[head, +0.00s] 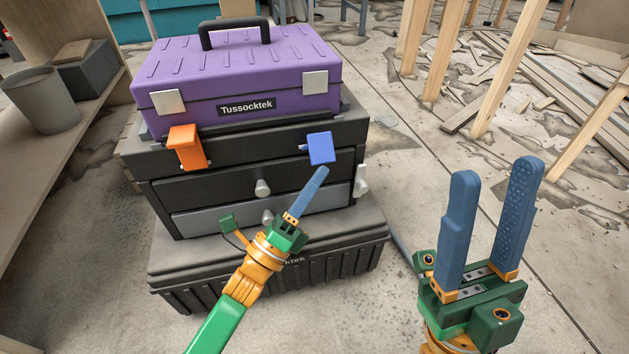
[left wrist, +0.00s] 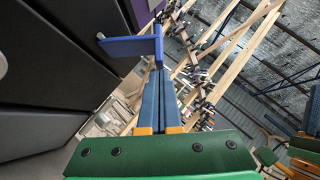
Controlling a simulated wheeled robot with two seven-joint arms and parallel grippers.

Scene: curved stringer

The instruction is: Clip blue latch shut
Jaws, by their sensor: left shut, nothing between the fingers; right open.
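The blue latch (head: 321,148) is on the front right of the black tool chest (head: 250,190), below the purple toolbox. It sticks out from the chest front rather than lying flat. It also shows in the left wrist view (left wrist: 132,46), jutting out from the dark front just beyond my fingertips. My left gripper (head: 323,172) is shut and empty, its blue fingers together just below the latch. I cannot tell whether the fingertips touch it. My right gripper (head: 497,170) is open and empty, well to the right of the chest.
An orange latch (head: 187,148) sticks out at the front left. The purple toolbox (head: 240,75) sits on the chest, and a ribbed black case (head: 190,275) is underneath. Wooden posts (head: 450,50) stand at the back right. A shelf with a grey bucket (head: 42,98) is at the left.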

